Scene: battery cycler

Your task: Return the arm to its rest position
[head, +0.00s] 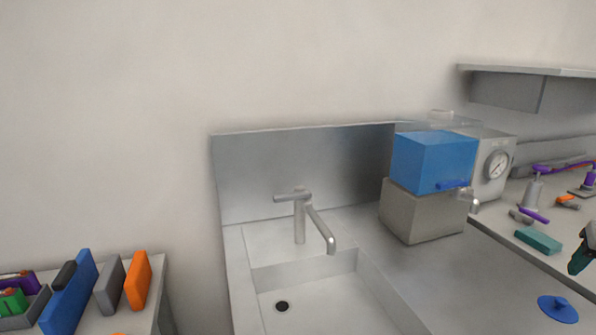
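I do not see my arm or my gripper for certain in the head view. A dark green and grey object (583,251) is cut off by the right edge of the picture, and I cannot tell what it is. No battery cycler can be made out for certain.
A sink (300,262) with a grey tap (300,218) is at the centre. Right of it stand a blue box (434,160) on a grey block (425,212) and a unit with a dial (497,164). A teal block (538,241) and a blue disc (557,309) lie at the right. A left bench holds upright blue, grey and orange items (138,281).

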